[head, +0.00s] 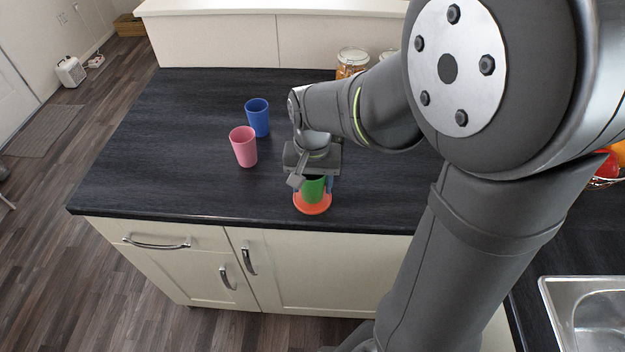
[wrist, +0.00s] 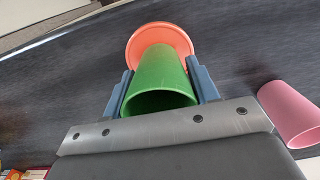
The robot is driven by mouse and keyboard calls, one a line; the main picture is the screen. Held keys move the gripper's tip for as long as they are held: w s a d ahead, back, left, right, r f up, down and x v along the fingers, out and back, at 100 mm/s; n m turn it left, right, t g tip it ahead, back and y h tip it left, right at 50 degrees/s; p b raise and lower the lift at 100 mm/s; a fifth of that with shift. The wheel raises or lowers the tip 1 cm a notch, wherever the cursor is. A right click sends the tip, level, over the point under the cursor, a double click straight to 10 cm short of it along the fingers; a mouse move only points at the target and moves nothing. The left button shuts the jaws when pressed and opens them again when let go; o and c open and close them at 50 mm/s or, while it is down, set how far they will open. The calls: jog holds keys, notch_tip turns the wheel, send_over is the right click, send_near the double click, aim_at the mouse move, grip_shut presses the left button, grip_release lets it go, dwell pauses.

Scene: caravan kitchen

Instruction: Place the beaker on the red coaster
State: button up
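The green beaker (head: 314,190) is upright between the fingers of my gripper (head: 314,184). In the wrist view, the green beaker (wrist: 159,82) has its open mouth toward the camera, and the blue fingers (wrist: 160,88) lie close against both its sides. The red coaster (head: 312,208) lies near the counter's front edge, directly under the beaker. In the wrist view, the coaster (wrist: 160,32) shows around the beaker's base. I cannot tell whether the base touches the coaster or is slightly above it.
A pink beaker (head: 243,147) and a blue beaker (head: 257,117) stand on the dark counter (head: 150,150) to the left of my gripper. A glass jar (head: 351,62) stands at the back. A sink (head: 590,310) is at the lower right. The counter's left part is clear.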

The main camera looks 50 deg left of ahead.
jog(key=o, duration=0.4)
jog(key=shift+o, duration=0.2)
notch_tip(320, 180, up, 12)
jog(key=shift+r, duration=0.15)
dwell(0.3)
notch_tip(320, 180, down, 12)
jog(key=shift+f, duration=0.15)
notch_tip(320, 180, up, 2)
jog(key=shift+r, duration=0.5)
